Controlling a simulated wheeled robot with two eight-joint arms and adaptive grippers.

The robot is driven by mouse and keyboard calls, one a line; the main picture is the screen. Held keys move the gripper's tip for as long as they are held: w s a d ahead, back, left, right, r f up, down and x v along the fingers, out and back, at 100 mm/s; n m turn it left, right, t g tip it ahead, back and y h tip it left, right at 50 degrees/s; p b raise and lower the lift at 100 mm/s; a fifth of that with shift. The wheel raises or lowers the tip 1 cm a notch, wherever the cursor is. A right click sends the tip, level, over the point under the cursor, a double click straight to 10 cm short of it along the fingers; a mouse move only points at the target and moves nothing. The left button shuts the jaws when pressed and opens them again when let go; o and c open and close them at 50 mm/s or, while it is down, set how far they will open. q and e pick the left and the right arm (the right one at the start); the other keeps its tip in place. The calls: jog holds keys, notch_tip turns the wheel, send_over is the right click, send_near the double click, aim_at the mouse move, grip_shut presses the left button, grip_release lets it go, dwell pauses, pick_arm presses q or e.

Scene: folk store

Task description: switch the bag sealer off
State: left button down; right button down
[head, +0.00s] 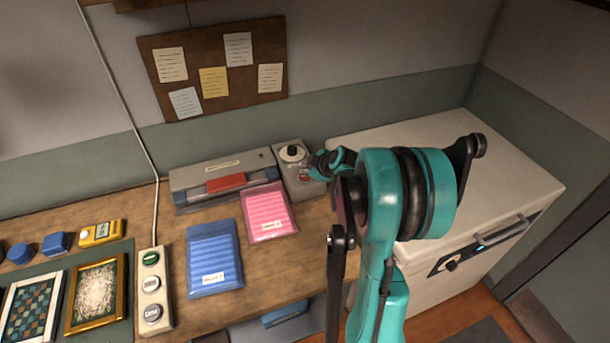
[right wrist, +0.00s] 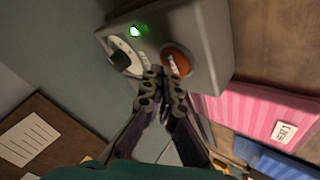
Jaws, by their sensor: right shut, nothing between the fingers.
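The bag sealer (head: 218,180) is a long grey unit with a red bar, at the back of the wooden counter. A grey control box (head: 294,184) adjoins its right end. In the right wrist view, the box (right wrist: 211,30) carries a black knob on a white dial (right wrist: 120,58), a round orange-red switch (right wrist: 177,60) and a lit green lamp (right wrist: 134,31). My right gripper (head: 312,172) is shut and empty over the box. Its tips (right wrist: 163,82) are beside the switch and knob; I cannot tell whether they touch. The gripper partly covers the box in the head view. My left gripper is out of view.
A pink bag (head: 268,213) and a blue bag (head: 213,258) lie in front of the sealer. A button strip (head: 153,302) stands left of them. A white cabinet (head: 500,180) with a handle is at the right. A notice board (head: 215,66) hangs on the wall.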

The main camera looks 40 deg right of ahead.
aim_at(306, 177)
dwell(0.5)
jog(key=shift+f+b, duration=0.4)
jog(key=shift+f, duration=0.1)
jog(key=shift+r, duration=0.2)
jog(key=shift+r+p, duration=0.3)
jog(key=shift+p, duration=0.05)
jog(key=shift+r, duration=0.1)
notch_tip(306, 177, up, 6)
jog(key=p, duration=0.4)
jog(key=shift+p, duration=0.4)
